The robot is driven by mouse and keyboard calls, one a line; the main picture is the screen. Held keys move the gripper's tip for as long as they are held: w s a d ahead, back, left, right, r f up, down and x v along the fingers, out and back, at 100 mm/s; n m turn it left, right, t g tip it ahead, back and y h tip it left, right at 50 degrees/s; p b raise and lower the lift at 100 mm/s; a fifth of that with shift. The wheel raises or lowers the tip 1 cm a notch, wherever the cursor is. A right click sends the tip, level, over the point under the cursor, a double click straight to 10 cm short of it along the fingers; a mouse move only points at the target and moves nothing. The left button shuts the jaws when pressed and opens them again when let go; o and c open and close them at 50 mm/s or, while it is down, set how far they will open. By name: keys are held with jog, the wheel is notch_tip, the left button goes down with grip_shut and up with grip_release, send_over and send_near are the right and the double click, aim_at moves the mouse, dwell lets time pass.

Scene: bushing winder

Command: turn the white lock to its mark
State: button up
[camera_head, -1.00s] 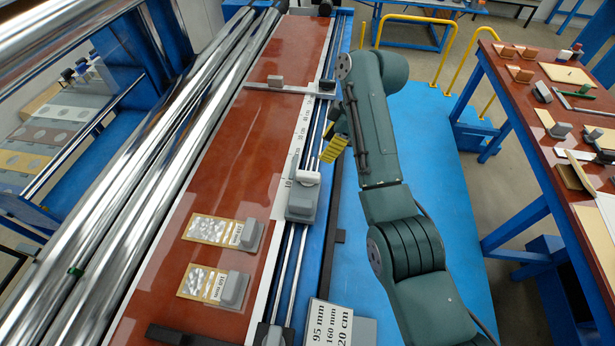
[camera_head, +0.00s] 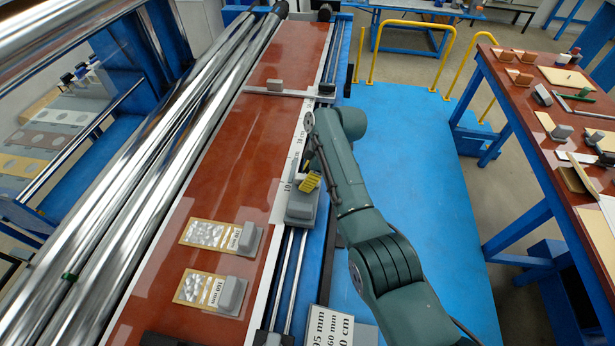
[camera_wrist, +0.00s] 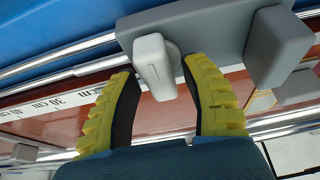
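The white lock (camera_wrist: 153,66) is a short white lever on a round grey pivot, on the face of a grey carriage (camera_wrist: 215,25). In the wrist view its free end points down toward my gripper. My gripper (camera_wrist: 160,72) is open, with one yellow ribbed finger on each side of the lever. The right fingertip is close to the pivot; I cannot tell whether either finger touches. In the head view my gripper (camera_head: 311,182) is over the carriage (camera_head: 302,208) on the rail and covers the lock. I cannot make out the lock's mark.
A ruler strip (camera_head: 290,165) runs beside the rails (camera_head: 288,270). A crossbar stop (camera_head: 285,91) lies farther back. Two sample cards (camera_head: 210,234) with grey blocks lie on the brown bed. A size sign (camera_head: 328,328) stands in front. The blue floor (camera_head: 430,190) to the right is clear.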

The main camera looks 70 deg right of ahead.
grip_shut()
jog(key=shift+m+p, duration=0.4)
jog(key=shift+p, duration=0.3)
jog(key=m+h+p, duration=0.1)
jog(key=m+p, duration=0.1)
jog(key=shift+a+r+p, duration=0.1)
jog(key=shift+r+p, duration=0.05)
jog(key=shift+p, duration=0.15)
jog(key=m+h+p, duration=0.1)
jog(key=m+p, duration=0.2)
jog(key=m, duration=0.1)
jog(key=shift+h+p, duration=0.3)
jog(key=shift+p, duration=0.05)
jog(key=m, duration=0.2)
jog(key=m+g+h, duration=0.1)
jog(key=m, duration=0.1)
jog(key=m+p, duration=0.1)
jog(key=shift+f+m+g+h, duration=0.3)
jog(key=shift+f+m, duration=0.05)
jog(key=shift+m, duration=0.05)
jog(key=m+g, duration=0.1)
jog(key=m, duration=0.1)
jog(key=m+h+b, duration=0.1)
jog(key=m, duration=0.2)
jog(key=shift+g+b, duration=0.3)
jog(key=shift+g, duration=0.1)
jog(key=shift+m, duration=0.3)
